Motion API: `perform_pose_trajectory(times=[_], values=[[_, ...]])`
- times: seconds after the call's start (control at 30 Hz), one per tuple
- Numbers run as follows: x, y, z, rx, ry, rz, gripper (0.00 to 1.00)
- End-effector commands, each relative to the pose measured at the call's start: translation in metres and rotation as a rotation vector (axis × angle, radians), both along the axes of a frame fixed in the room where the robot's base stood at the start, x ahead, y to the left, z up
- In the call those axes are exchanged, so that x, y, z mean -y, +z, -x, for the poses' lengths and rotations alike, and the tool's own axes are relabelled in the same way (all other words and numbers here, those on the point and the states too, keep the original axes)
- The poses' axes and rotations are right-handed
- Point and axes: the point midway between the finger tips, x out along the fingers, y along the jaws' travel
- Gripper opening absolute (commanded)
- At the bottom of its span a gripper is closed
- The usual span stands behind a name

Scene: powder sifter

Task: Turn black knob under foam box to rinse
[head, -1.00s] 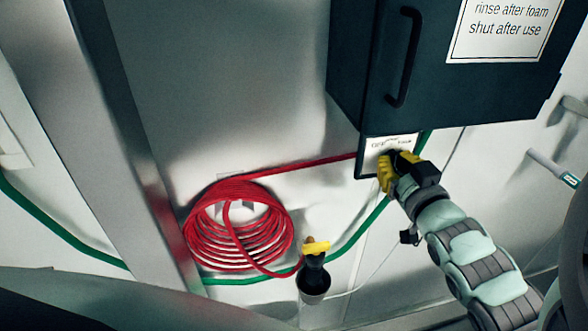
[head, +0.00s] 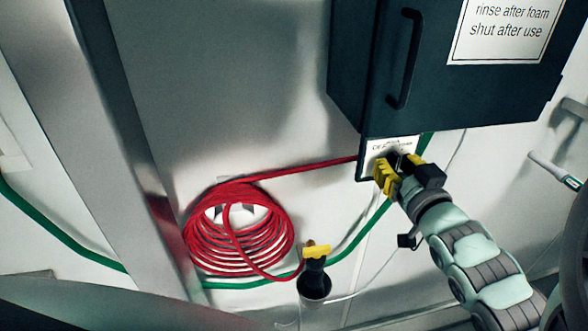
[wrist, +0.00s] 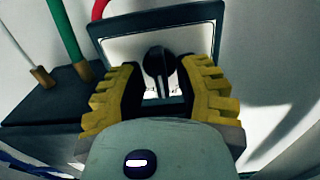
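The black knob (wrist: 159,65) sits on a framed white plate under the dark foam box (head: 450,75). In the wrist view it stands upright between my two yellow fingers, with a narrow gap seen on each side. My gripper (wrist: 160,85) is open around it; firm contact cannot be made out. In the head view my gripper (head: 392,172) is at the label plate (head: 378,148), directly below the box, and its fingers hide most of the knob. The plate's small print is not readable.
A coiled red hose (head: 240,235) hangs on the wall to the left, its line running to the plate. A green hose (head: 65,235) runs along the wall. The box has a black handle (head: 406,58) and a white sign (head: 507,28).

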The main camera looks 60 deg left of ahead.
Motion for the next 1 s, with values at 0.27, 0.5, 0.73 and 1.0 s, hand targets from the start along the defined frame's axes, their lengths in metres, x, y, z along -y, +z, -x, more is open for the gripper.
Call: perform_pose_trajectory(times=[0.27, 0.5, 0.73, 1.0], values=[[-0.0002, 0.0009, 0.0003, 0.001, 0.001, -0.002, 0.41], [-0.0005, 0.0013, 0.0007, 0.004, 0.002, -0.002, 0.41], [-0.0016, 0.0041, 0.0025, 0.157, 0.006, 0.064, 0.41], [-0.0023, 0.0065, 0.0049, 0.507, 0.009, 0.215, 0.41]])
